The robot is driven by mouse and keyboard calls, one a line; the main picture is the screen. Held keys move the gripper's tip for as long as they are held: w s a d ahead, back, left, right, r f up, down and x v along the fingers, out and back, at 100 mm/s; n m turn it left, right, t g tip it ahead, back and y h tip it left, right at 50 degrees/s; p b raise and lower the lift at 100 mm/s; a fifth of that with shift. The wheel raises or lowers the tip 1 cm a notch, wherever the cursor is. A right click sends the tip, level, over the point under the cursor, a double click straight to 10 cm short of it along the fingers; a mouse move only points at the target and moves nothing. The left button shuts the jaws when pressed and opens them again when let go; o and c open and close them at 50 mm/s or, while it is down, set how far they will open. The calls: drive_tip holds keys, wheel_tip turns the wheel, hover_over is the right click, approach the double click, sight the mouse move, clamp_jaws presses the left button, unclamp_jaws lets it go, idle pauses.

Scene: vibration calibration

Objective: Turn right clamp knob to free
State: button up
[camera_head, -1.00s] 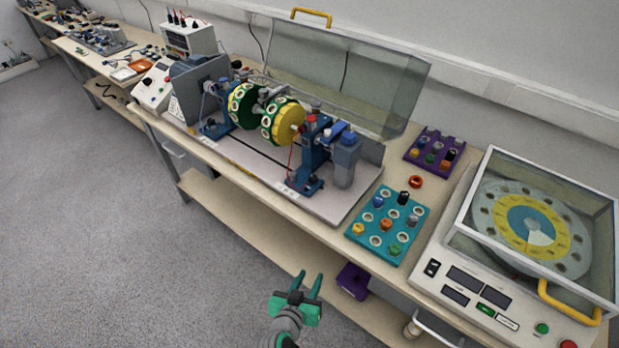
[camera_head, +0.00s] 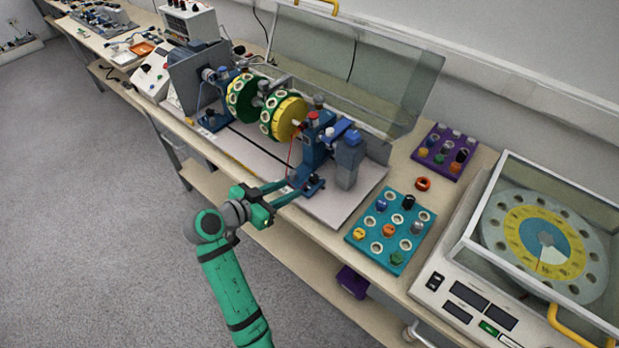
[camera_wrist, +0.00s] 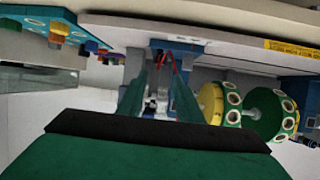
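The rotor rig stands on a pale base plate (camera_head: 345,208), with two yellow-and-green discs (camera_head: 285,117) on its shaft. Its blue right pedestal (camera_head: 313,150) has a red-topped part (camera_head: 313,115) above and small dark knob-like parts (camera_head: 316,183) at its foot. I cannot tell for sure which part is the right clamp knob, or its setting. My gripper (camera_head: 287,190) is at the bench's front edge, close to the pedestal foot. In the wrist view the fingers (camera_wrist: 160,75) point toward the pedestal (camera_wrist: 178,46), which appears upside down.
The teal tray (camera_head: 372,243) of coloured parts lies right of the rig, with a purple tray (camera_head: 448,172) and an orange ring (camera_head: 423,184) behind. A clear lid (camera_head: 400,95) stands open behind the rig. A balance-like machine (camera_head: 435,290) fills the right. Floor in front is clear.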

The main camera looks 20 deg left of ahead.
sight(311, 179)
drive_tip(key=x, duration=1)
drive_tip(key=shift+a+f, duration=0.1)
drive_tip(key=shift+s, duration=0.1)
drive_tip(key=c, duration=0.8)
